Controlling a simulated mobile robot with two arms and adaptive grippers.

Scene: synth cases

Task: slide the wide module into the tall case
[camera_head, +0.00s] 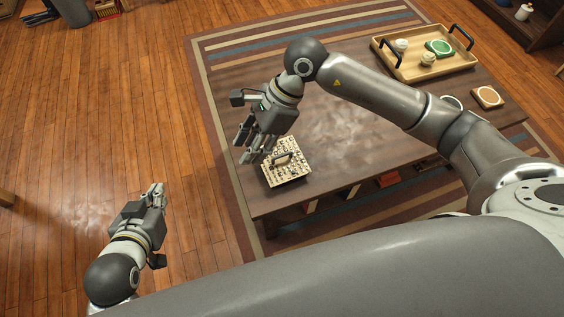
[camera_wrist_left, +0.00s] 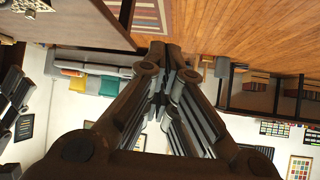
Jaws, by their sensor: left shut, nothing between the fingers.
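A boxy unit with a cream panel full of small dark controls and a dark handle (camera_head: 294,173) sits near the front left corner of the dark wooden table. I cannot tell whether it is a module or a case, and no second such unit is clear in view. My right gripper (camera_head: 254,151) hangs over the table just left of it, with fingers apart and nothing seen between them. My left gripper (camera_head: 156,192) is shut and empty over the floor, left of the table. Its closed fingers also show in the left wrist view (camera_wrist_left: 168,70).
The low table (camera_head: 345,175) has free room in its middle. A wooden tray (camera_head: 405,68) with dark handles, cups and a green dish stands at the back right. A small square coaster (camera_head: 488,97) lies near the right edge. My right arm spans the table.

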